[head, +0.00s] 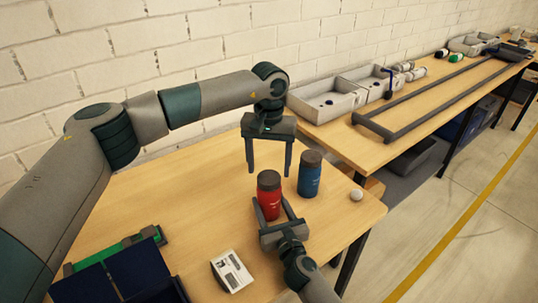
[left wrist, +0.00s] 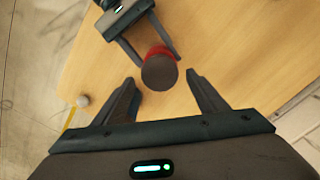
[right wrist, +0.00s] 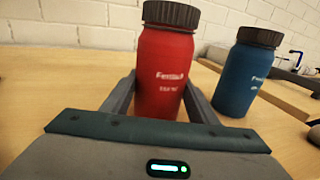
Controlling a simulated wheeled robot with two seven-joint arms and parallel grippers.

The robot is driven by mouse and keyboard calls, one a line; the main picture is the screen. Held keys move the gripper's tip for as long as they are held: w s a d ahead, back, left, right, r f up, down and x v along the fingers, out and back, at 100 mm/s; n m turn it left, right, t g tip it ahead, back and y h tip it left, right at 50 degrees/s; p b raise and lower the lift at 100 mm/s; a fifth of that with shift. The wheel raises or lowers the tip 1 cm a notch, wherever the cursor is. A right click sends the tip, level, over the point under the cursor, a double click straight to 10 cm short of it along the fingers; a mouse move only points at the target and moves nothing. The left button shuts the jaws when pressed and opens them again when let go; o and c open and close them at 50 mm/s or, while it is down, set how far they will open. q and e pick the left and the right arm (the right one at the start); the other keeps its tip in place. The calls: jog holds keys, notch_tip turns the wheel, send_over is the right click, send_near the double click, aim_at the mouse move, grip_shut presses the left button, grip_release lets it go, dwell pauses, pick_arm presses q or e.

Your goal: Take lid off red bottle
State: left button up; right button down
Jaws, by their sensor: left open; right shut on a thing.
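The red bottle (head: 268,203) stands upright on the table, its dark lid (head: 269,180) on top. My right gripper (head: 277,215) is shut on the red bottle's body; the right wrist view shows the bottle (right wrist: 165,75) between its fingers, with the ribbed lid (right wrist: 171,14) on. My left gripper (head: 268,172) is open and empty, pointing down above and slightly behind the lid. In the left wrist view the lid (left wrist: 159,72) lies just beyond the gap between the open fingertips (left wrist: 160,80), not gripped.
A blue bottle (head: 310,175) with a dark lid stands right of the red one. A small white ball (head: 356,195) lies near the right edge. A white labelled box (head: 232,271) and dark blue folded items (head: 140,268) lie in front. Grey bins (head: 328,98) stand on another table.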

aim_at(269, 177)
pick_arm(q)
jog(key=shift+f, duration=1.55)
jog(key=shift+c, duration=0.6)
